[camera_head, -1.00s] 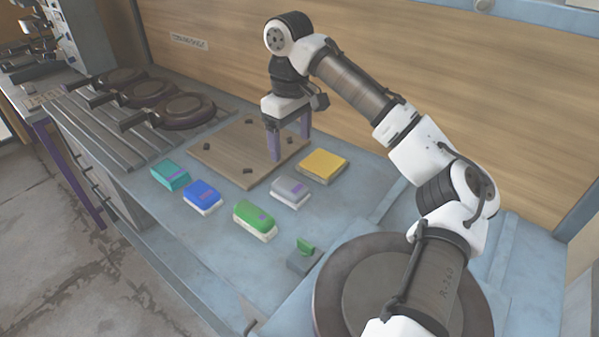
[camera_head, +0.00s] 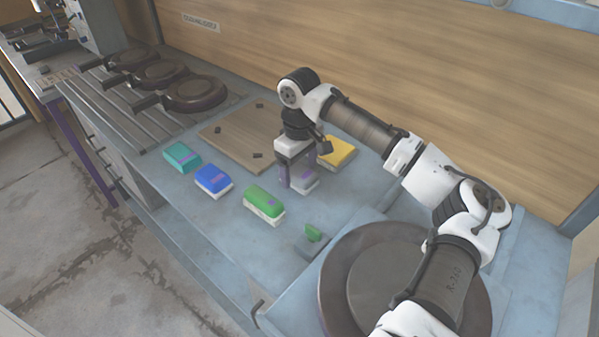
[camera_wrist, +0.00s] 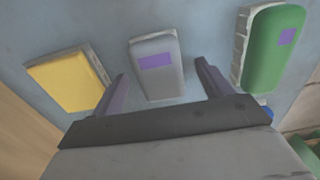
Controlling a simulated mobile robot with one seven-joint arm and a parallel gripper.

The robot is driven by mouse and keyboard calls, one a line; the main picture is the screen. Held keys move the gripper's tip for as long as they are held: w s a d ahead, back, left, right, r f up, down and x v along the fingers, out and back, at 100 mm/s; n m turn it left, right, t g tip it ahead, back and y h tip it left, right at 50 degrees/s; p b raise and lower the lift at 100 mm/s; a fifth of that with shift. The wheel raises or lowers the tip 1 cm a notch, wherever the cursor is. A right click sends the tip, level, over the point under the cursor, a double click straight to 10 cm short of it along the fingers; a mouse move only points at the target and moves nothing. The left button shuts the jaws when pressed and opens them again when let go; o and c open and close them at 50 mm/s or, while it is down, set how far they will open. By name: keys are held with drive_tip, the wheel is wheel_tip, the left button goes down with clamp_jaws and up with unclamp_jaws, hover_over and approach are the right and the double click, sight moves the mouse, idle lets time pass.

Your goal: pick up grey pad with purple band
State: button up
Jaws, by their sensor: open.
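The grey pad with a purple band (camera_wrist: 158,76) lies on the blue-grey bench, between and slightly ahead of my open fingers in the wrist view. In the head view the grey pad (camera_head: 305,182) is partly hidden behind my gripper (camera_head: 299,181). My gripper also shows in the wrist view (camera_wrist: 160,82), with one purple finger on each side of the pad and nothing held. I cannot tell whether the fingertips touch the bench.
A yellow pad (camera_head: 337,152) lies close behind the grey pad, and a green pad (camera_head: 264,203) in front. Blue (camera_head: 213,179) and teal (camera_head: 182,156) pads lie further left. A wooden board (camera_head: 240,138) lies behind them. A large round plate (camera_head: 335,280) stands at front right.

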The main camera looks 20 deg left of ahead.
sight(300, 170)
drive_tip(key=shift+f, duration=0.8)
drive_tip(key=shift+c, duration=0.5)
drive_tip(key=c, duration=1)
drive_tip(key=shift+o, duration=0.2)
drive_tip(key=shift+r, duration=0.1)
wheel_tip(300, 170, up, 10)
drive_tip(key=shift+f+b, duration=0.1)
drive_tip(key=shift+b, duration=0.75)
drive_tip(key=shift+o, duration=1.2)
drive_tip(key=shift+c, duration=0.8)
